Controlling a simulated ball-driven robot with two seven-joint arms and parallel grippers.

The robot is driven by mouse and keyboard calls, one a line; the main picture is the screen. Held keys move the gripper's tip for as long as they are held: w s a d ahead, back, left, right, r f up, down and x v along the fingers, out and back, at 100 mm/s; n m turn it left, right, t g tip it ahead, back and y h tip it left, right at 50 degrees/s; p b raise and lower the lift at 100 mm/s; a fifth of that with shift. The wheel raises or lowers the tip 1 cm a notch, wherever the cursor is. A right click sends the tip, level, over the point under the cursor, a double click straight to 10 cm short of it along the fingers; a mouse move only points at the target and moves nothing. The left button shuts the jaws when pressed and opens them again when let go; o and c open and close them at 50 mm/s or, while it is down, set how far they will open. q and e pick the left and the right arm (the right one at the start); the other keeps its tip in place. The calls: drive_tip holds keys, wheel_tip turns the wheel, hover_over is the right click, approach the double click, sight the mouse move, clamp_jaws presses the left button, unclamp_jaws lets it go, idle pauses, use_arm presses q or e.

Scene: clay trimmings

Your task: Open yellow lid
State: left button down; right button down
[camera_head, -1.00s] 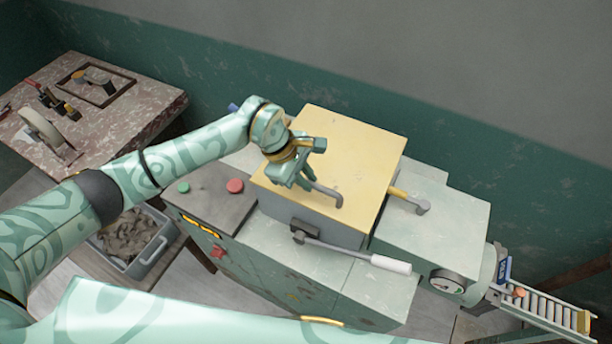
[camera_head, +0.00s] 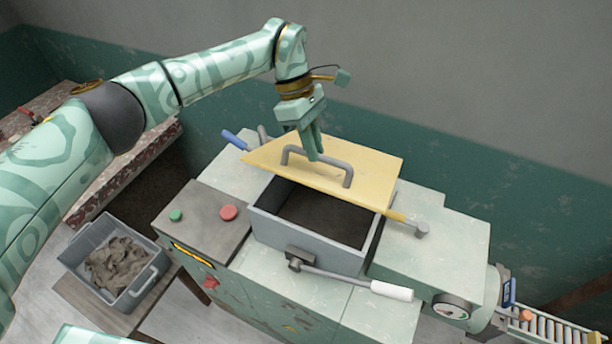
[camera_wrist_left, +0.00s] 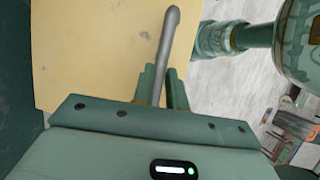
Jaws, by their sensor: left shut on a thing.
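The yellow lid (camera_head: 375,172) is tilted up from the grey hopper (camera_head: 310,247) of the machine, and its near side stands clear of the rim. The dark inside of the hopper shows below it. My left gripper (camera_head: 313,152) is shut on the lid's grey bar handle (camera_head: 347,172), with its fingers around the bar. In the left wrist view the handle (camera_wrist_left: 169,45) runs up from between the two fingers (camera_wrist_left: 163,85), over the yellow lid (camera_wrist_left: 90,50). My right gripper is not in view.
A lever with a white grip (camera_head: 391,291) sticks out at the hopper's front. Red (camera_head: 228,213) and green (camera_head: 176,215) buttons are on the left panel. A grey bin of clay scraps (camera_head: 118,265) stands at lower left. A roller conveyor (camera_head: 560,329) extends at lower right.

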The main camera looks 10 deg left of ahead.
use_arm(q)
drive_tip(key=shift+w+d+r+b, duration=0.15)
drive_tip(key=shift+w+d+r, duration=0.1)
drive_tip(key=shift+w+r, duration=0.65)
drive_tip(key=shift+w+d+r+b, duration=0.2)
drive_tip(key=shift+w+r, duration=0.5)
drive_tip(key=shift+r, duration=0.3)
